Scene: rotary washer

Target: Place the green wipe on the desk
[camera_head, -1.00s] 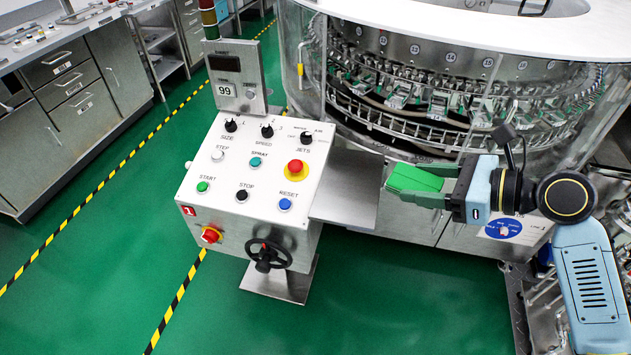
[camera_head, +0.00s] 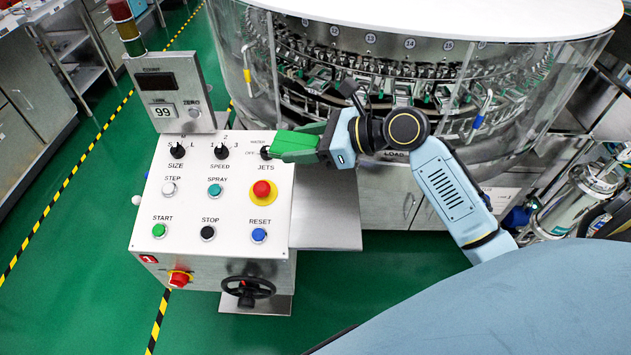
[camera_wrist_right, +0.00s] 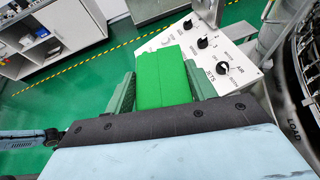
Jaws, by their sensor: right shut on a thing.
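The green wipe (camera_head: 292,146) is a flat folded green block held in my right gripper (camera_head: 300,143). In the head view the wipe appears over the upper right of the white control panel, overlapping the JETS knob. In the right wrist view the wipe (camera_wrist_right: 165,78) lies between the two green fingers of my right gripper (camera_wrist_right: 163,88), which are shut on it. The wrist view shows panel knobs beyond and to the right of it. A bare metal side shelf (camera_head: 325,205) is attached at the panel's right. My left gripper is not in view.
The white control panel (camera_head: 213,200) carries several knobs and buttons, with a display post (camera_head: 170,90) behind it. The round washer (camera_head: 400,75) stands behind. Grey cabinets (camera_head: 30,100) stand far left. A large blue-grey surface fills the lower right. Green floor is open at left.

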